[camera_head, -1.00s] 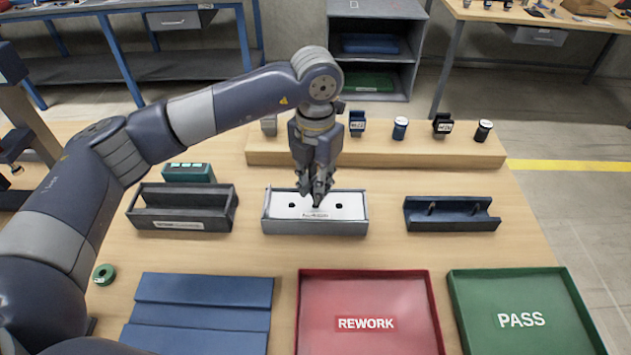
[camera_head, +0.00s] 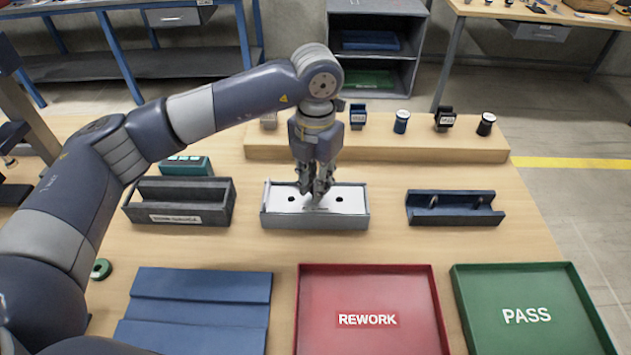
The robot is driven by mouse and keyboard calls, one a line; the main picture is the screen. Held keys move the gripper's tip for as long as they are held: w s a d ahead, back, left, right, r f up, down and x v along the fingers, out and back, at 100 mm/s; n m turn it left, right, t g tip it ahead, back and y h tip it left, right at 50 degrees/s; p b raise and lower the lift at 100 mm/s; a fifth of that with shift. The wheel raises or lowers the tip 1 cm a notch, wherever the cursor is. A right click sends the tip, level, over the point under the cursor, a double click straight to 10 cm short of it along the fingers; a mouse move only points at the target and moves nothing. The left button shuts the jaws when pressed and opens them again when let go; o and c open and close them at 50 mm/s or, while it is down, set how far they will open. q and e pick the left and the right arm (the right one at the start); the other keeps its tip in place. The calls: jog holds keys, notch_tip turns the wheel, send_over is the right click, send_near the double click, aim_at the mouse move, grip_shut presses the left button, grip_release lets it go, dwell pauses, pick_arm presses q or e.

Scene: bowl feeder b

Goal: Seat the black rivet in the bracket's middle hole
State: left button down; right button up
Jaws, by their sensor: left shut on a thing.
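The bracket (camera_head: 352,206) is a pale plate in a grey fixture (camera_head: 315,223) at the middle of the table. Two dark holes show, a left hole (camera_head: 291,199) and a right hole (camera_head: 340,199). The middle hole is hidden by my left gripper (camera_head: 315,199). That gripper points down, fingers close together, with its tips at the middle of the bracket. It is shut on the black rivet, which the fingers now hide; how far the rivet is in the hole I cannot tell. My right gripper is not in view.
A dark tray (camera_head: 180,217) stands left of the fixture and a dark blue holder (camera_head: 455,217) stands right. Behind is a wooden ledge (camera_head: 400,147) with several small parts. In front lie a blue mat (camera_head: 195,300), a red REWORK tray (camera_head: 365,290) and a green PASS tray (camera_head: 520,285).

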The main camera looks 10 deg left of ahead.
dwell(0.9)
pick_arm(q)
jog(key=shift+f+b, duration=1.1)
jog(key=shift+b, duration=0.05)
jog(key=c, duration=1.4)
grip_release()
jog(key=shift+r, duration=0.25)
notch_tip(320, 180, up, 12)
jog(key=shift+f, duration=0.25)
